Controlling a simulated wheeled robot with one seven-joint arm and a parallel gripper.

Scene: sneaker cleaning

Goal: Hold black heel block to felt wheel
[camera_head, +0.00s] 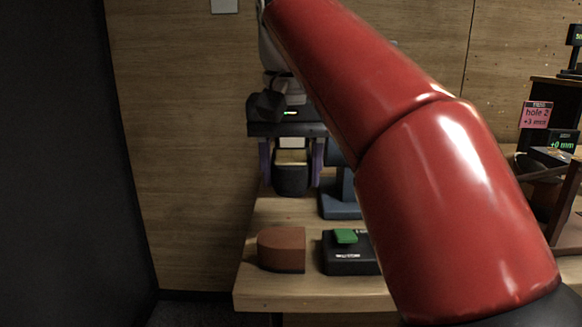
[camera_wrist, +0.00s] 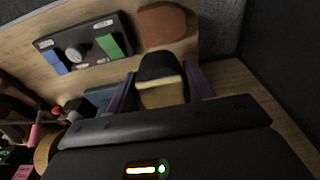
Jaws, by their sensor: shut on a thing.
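The black heel block (camera_head: 290,180) has a pale yellowish face on its upper side. My gripper (camera_head: 291,172), with purple fingers, is shut on it from both sides and holds it pointing down over the back of the bench. In the wrist view the block (camera_wrist: 158,66) sits between the fingers of my gripper (camera_wrist: 160,84), black end outward. A round tan edge (camera_wrist: 46,150) at the lower left of the wrist view may be the felt wheel; I cannot tell for sure. In the head view my red arm hides that area. The block appears apart from the tan edge.
A brown block (camera_head: 282,249) lies at the bench's front left. Beside it is a black control box (camera_head: 345,262) with a green button; the wrist view shows its blue button and knob too. A blue-grey stand (camera_head: 338,204) is right of the held block. The wooden bench (camera_head: 262,290) ends at left.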

